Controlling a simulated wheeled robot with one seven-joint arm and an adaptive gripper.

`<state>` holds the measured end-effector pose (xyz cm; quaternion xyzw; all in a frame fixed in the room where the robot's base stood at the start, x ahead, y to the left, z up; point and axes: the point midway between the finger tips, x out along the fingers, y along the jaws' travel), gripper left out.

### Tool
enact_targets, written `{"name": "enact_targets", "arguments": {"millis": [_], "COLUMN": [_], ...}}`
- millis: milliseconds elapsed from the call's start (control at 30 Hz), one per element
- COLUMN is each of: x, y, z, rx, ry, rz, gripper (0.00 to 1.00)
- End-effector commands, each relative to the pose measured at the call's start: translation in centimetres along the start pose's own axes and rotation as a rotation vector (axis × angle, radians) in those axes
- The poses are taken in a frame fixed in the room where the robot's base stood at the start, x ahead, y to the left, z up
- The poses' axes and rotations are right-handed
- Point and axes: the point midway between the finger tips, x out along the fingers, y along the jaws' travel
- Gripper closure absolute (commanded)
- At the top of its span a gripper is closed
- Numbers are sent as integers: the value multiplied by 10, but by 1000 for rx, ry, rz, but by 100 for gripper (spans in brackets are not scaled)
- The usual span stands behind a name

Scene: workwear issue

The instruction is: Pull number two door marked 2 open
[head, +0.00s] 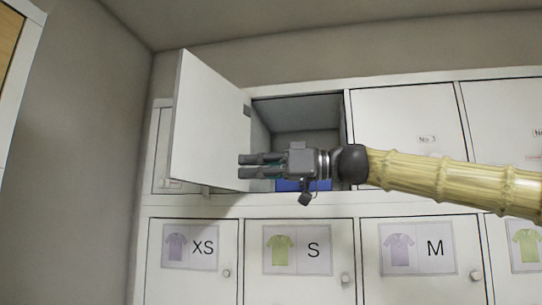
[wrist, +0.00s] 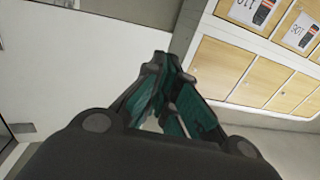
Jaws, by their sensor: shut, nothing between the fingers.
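The door (head: 208,125) of the second upper locker from the left stands wide open, swung out to the left. Its marking is not visible; the door to its right carries a label that reads No. 3, so I take it for number two. The open compartment (head: 305,115) shows grey inner walls and a blue thing (head: 288,185) low inside, partly hidden by my gripper. My gripper (head: 242,166) is shut and empty, in front of the opening, pointing left at the door's inner side. Whether it touches the door I cannot tell. The fingers also show in the wrist view (wrist: 165,58).
The No. 3 door (head: 405,125) is shut. Below are shut doors marked XS (head: 190,265), S (head: 310,270) and M (head: 425,275), with round knobs. A grey wall (head: 85,150) stands at the left. The wrist view shows wooden doors (wrist: 220,67).

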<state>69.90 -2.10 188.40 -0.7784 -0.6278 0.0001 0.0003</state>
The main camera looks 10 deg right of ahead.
Motion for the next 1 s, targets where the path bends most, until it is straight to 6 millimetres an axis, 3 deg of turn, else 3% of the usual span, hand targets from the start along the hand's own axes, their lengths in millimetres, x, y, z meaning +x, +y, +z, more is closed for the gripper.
{"name": "enact_targets", "arguments": {"millis": [300,800,1000], "x": [24,29,56], "y": [0,-1,-7], "z": [-1,1,3], "rx": [0,0,-2], "ry": [0,-1,-4], "rz": [0,2,24], "gripper": [100,100,100]}}
